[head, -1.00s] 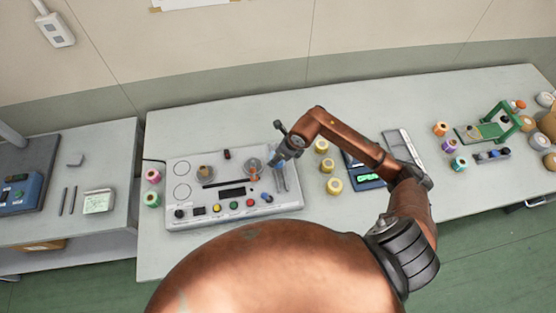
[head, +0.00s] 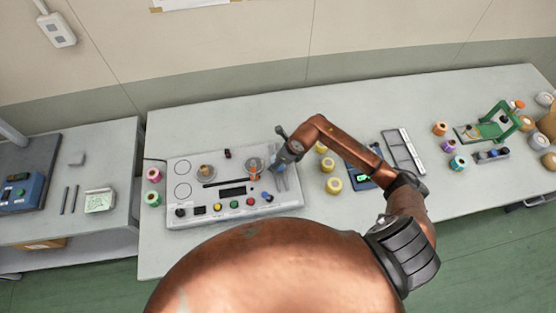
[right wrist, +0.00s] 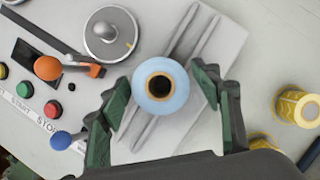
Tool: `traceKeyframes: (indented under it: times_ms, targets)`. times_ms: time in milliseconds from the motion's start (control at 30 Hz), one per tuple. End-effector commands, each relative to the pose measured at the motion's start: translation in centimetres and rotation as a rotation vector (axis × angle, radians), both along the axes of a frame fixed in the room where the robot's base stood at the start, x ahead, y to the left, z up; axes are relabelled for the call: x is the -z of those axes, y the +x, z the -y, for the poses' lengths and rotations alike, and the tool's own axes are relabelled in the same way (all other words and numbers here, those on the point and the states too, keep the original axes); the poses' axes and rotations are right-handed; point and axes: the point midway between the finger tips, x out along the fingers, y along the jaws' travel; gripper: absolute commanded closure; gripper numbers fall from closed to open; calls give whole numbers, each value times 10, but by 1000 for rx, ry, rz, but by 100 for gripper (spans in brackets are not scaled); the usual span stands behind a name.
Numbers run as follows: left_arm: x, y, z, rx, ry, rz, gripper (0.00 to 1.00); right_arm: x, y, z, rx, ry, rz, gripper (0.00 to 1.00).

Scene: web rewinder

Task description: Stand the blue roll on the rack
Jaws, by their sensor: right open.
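The blue roll (right wrist: 148,92) shows in the right wrist view, end-on with its dark core facing the camera. It is over a pale plate with two grey rails (right wrist: 190,42); I cannot tell whether it touches them. My right gripper (right wrist: 160,86) is open, with its green fingers on either side of the roll and gaps showing. In the head view the right gripper (head: 282,163) is over the right side of the rewinder (head: 235,205), and the roll is mostly hidden. A slotted pale frame, likely the rack (head: 403,150), lies right of my forearm. My left gripper is not in view.
Yellow rolls (head: 333,184) stand between the rewinder and a dark scale (head: 362,178). Pink and green rolls (head: 152,175) are left of the rewinder. Several coloured rolls and a green stand (head: 508,122) are at the right. The wrist view shows an orange lever (right wrist: 48,68) beside a metal disc.

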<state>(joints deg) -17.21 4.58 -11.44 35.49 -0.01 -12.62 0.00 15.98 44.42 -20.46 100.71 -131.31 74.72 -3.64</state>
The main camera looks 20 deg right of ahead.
Motion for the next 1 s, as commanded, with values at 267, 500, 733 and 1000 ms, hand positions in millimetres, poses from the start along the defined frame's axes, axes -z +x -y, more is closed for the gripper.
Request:
traceKeyframes:
  times_ms: [267,500,733,1000]
  targets:
    - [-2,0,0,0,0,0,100,-5,0,1,-1,-1,2,42]
    - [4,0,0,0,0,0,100,-42,-13,10,-3,-5,4,42]
    - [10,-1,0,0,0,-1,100,-85,-29,19,-1,-4,3,42]
    - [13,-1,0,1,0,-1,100,-111,-39,23,0,-1,0,42]
